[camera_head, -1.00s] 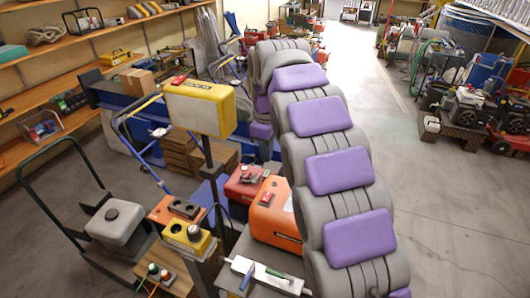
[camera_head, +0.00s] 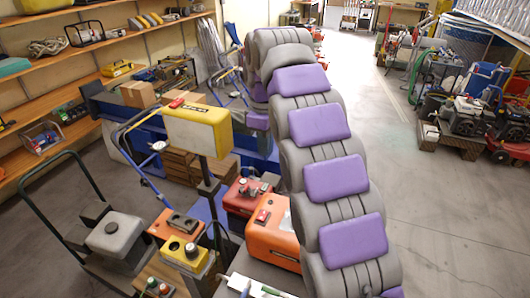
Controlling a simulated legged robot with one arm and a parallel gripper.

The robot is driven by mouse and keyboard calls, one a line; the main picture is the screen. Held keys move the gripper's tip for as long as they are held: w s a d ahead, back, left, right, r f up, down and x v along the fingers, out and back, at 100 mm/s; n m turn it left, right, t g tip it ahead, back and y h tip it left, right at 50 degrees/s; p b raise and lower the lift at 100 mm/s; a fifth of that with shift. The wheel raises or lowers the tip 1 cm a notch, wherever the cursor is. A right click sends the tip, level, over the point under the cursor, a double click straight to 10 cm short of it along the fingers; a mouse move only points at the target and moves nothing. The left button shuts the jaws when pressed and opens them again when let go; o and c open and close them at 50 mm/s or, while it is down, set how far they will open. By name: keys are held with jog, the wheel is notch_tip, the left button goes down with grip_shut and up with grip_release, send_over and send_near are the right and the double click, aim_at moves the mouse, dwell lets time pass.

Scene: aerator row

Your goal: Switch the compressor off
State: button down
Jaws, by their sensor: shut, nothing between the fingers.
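Several machines stand in a row at lower left, and I cannot tell for sure which is the compressor. An orange box-shaped machine (camera_head: 275,238) has a red switch (camera_head: 262,216) on its upper face. Behind it is a smaller red unit (camera_head: 243,192) with dark and red parts on top. A yellow box (camera_head: 198,131) on a dark post has a red switch (camera_head: 178,102) on its top edge. My grey arm with purple pads arches up and away, right beside the orange machine. It covers part of that machine. I cannot make out my gripper.
An orange unit (camera_head: 175,226) and a yellow control box (camera_head: 186,257) stand left of the post. A wheeled cart with a grey engine (camera_head: 116,239) is farther left. Shelves line the left wall. Open grey floor (camera_head: 440,220) lies to the right, with machines at far right.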

jog(key=r+p, duration=0.5)
jog(key=shift+w+d, duration=0.1)
jog(key=shift+w, duration=0.25)
jog(key=shift+f, duration=0.1)
